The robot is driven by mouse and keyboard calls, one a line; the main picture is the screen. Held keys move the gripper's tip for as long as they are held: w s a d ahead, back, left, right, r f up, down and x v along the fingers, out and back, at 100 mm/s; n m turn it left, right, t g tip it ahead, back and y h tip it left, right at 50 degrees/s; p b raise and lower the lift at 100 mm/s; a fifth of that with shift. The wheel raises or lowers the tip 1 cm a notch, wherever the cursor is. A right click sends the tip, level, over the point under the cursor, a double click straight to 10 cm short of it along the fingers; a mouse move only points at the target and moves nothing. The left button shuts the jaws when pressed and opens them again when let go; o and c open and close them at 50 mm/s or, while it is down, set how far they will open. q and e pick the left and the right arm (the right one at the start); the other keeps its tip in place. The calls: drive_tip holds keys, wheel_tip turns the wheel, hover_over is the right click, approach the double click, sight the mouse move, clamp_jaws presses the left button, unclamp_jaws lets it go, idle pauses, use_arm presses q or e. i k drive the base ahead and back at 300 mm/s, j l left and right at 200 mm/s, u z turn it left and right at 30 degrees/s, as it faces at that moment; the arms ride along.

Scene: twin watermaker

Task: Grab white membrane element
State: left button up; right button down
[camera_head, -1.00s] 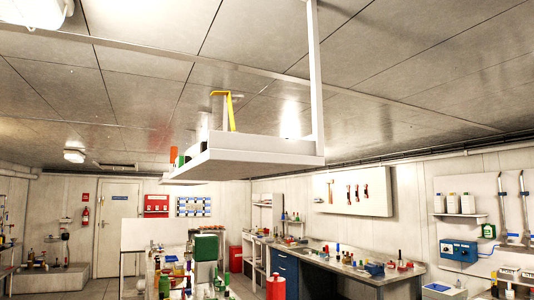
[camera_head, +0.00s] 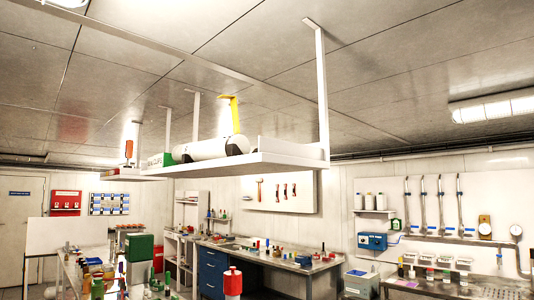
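A white cylinder with dark ends (camera_head: 208,148), which looks like the membrane element, lies on its side on a white shelf (camera_head: 280,162) hung from the ceiling. A yellow upright piece with a bent top (camera_head: 235,115) stands right by its right end; I cannot tell whether they touch. A green box (camera_head: 160,159) is on the shelf to the left of the cylinder. Neither of my grippers is in view.
White posts (camera_head: 323,100) hold the shelf from the ceiling. Below are a cluttered table with a green box (camera_head: 139,247), a red-topped container (camera_head: 233,281) and a blue-drawer workbench (camera_head: 213,272). A wall panel with pipes (camera_head: 460,205) is at right.

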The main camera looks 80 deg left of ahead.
sight(212, 149)
drive_tip(key=k+j+z, duration=0.1)
drive_tip(key=k, duration=0.45)
drive_tip(key=k+j+z, duration=0.15)
drive_tip(key=k, duration=0.4)
